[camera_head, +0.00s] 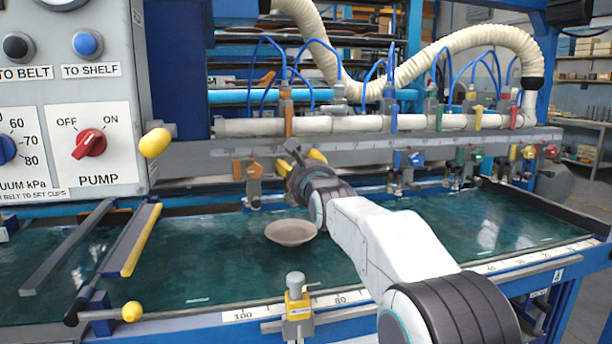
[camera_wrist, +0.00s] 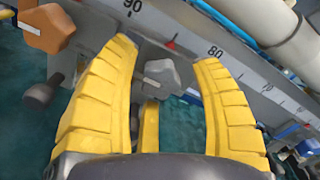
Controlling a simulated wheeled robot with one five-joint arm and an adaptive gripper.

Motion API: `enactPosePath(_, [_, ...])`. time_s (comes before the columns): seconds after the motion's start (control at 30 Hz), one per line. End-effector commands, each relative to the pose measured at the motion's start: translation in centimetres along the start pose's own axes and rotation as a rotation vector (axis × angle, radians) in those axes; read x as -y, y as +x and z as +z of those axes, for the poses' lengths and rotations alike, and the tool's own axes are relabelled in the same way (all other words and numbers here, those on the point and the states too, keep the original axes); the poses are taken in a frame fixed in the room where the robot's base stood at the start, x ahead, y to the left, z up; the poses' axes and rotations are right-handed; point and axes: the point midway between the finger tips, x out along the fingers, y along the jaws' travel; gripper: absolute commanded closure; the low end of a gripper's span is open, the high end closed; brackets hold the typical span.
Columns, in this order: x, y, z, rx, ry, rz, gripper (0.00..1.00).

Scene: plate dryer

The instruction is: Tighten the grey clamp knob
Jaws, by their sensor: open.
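The grey clamp knob (camera_wrist: 163,73) shows in the wrist view on the front of the ruled metal rail, below and between its 90 and 80 marks. My gripper (camera_wrist: 167,52) is open, with one yellow finger on each side of the knob in this view. I cannot tell whether either finger touches it. In the head view my gripper (camera_head: 300,158) is at the rail in the middle, just right of an orange knob (camera_head: 254,170). There my gripper and arm hide most or all of the grey knob.
The orange knob is close by on the left in the wrist view (camera_wrist: 46,28). A blue knob (camera_head: 415,158) is further right along the rail (camera_head: 450,141). A shallow grey dish (camera_head: 291,232) sits on the green belt (camera_head: 215,255) below. A control panel (camera_head: 70,95) stands at left.

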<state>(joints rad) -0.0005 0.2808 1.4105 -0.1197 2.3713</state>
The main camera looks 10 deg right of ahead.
Motion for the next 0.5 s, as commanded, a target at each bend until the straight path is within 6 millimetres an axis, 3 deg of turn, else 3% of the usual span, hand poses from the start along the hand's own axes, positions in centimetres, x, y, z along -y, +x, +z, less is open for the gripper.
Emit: enactPosePath(0.5, [0.1, -7.0, 0.1, 0.003, 0.000, -0.003, 0.42])
